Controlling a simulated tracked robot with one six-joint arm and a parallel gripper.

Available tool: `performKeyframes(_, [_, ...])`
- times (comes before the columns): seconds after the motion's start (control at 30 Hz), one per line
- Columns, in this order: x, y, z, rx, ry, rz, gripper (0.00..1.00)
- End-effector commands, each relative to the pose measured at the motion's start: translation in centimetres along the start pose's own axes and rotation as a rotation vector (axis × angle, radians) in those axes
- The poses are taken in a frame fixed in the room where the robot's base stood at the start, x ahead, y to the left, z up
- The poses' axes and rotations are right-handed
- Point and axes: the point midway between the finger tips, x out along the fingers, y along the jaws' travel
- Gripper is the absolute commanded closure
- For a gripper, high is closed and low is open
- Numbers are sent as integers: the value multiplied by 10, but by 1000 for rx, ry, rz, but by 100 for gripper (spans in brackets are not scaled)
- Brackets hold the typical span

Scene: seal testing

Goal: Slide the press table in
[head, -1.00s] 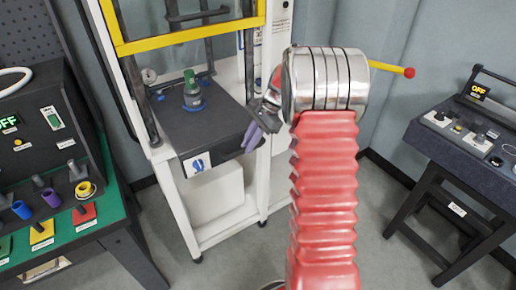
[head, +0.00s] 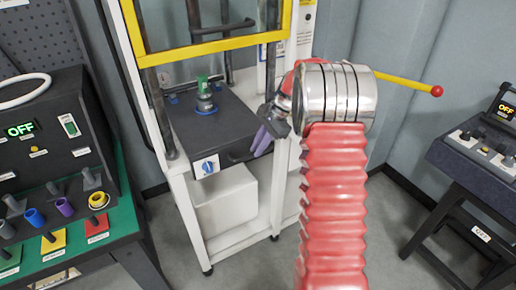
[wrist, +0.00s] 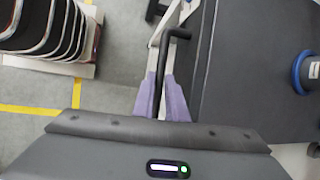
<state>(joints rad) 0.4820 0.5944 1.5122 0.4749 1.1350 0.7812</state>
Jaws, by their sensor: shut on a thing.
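The press table (head: 228,132) is a dark slab in the white-framed press, its front part jutting out between the posts. A fitting (head: 205,102) with a green top and blue ring stands on it; the blue ring also shows at the right of the wrist view (wrist: 298,73). A black bar handle (wrist: 178,34) is at the table's edge. My gripper (head: 262,140) is at the table's front right. Its purple fingers (wrist: 166,97) are shut on the handle, one on each side. In the head view my wrist hides part of this grip.
A yellow guard frame (head: 215,43) hangs above the table. A white box (head: 224,200) stands below it. A control bench with an OFF display (head: 20,130) is at left, another dark bench (head: 475,160) at right. A yellow lever with a red knob (head: 437,91) sticks out right.

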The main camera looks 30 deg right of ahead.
Motion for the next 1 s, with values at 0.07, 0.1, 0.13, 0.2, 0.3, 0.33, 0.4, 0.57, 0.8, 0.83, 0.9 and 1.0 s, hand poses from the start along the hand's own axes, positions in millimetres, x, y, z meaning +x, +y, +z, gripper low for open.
performKeyframes(0.07, [-1,-5,0,-1,4,-14,100])
performKeyframes(0.1, [-1,-5,0,-1,4,-15,100])
performKeyframes(0.13, [-1,-5,-1,-1,4,-15,100])
performKeyframes(0.2, [-2,-6,-1,0,4,-17,86])
performKeyframes(0.3, [-2,-5,-1,1,3,-16,79])
performKeyframes(0.33, [-2,-5,-1,2,3,-16,76])
performKeyframes(0.4, [-2,-4,-2,2,3,-14,72])
performKeyframes(0.57, [-2,-3,-2,4,2,-12,69])
performKeyframes(0.8, [-6,-2,-2,4,2,-11,69])
performKeyframes(0.83, [-8,-2,-2,4,2,-11,69])
performKeyframes(0.9, [-15,-2,-3,4,3,-12,69])
performKeyframes(1.0, [-28,-2,-4,6,4,-13,69])
